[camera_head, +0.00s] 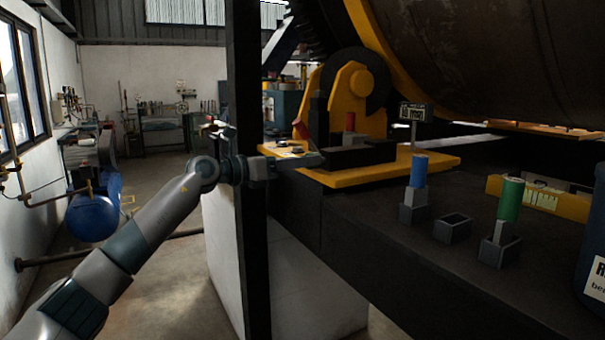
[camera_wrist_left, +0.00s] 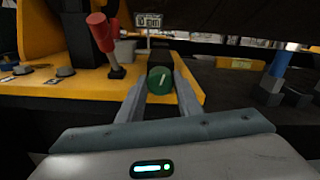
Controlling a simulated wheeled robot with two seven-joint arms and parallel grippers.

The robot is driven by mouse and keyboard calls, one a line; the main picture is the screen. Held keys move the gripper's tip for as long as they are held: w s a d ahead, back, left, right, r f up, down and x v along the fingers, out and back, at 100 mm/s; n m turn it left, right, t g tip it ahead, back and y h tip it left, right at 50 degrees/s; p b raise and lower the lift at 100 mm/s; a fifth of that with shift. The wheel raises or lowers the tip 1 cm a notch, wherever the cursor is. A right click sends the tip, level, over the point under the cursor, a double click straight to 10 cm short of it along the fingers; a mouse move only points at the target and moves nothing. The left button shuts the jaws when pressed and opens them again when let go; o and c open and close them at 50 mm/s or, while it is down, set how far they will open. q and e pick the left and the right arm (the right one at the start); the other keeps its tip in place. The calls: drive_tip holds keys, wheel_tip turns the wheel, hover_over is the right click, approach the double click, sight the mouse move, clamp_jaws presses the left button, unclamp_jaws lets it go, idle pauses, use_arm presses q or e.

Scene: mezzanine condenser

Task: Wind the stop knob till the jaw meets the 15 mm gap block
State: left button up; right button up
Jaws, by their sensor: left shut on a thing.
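My left gripper (camera_head: 312,161) reaches in from the left to the edge of the yellow plate (camera_head: 430,164). In the left wrist view its fingers (camera_wrist_left: 159,92) are shut on the round green stop knob (camera_wrist_left: 160,78), which has a white line across its face, tilted from upright. In the head view I cannot make out the knob. I cannot tell whether the jaw touches the block. My right gripper is not in view.
A blue-topped block (camera_head: 418,172) and a green-topped block (camera_head: 509,200) stand in holders on the dark bench, with an empty holder (camera_head: 453,227) between them. A red-handled lever (camera_wrist_left: 102,33) stands left of the knob. A black post (camera_head: 246,120) rises beside my left arm.

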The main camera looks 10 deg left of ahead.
use_arm(q)
drive_tip(key=shift+d+f+m+b, duration=0.15)
drive_tip(key=shift+m+b, duration=1.6)
drive_tip(key=shift+m, duration=1.4)
drive_tip(key=shift+a+f+m+b, duration=0.1)
drive_tip(key=shift+m+b, duration=1.6)
drive_tip(key=shift+m, duration=1.45)
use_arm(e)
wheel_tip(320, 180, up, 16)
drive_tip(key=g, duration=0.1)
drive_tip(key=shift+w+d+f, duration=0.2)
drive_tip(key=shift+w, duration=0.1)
use_arm(q)
drive_tip(key=o, duration=1)
drive_tip(key=shift+r, duration=0.1)
drive_tip(key=shift+o, duration=0.2)
drive_tip(key=shift+s, duration=0.15)
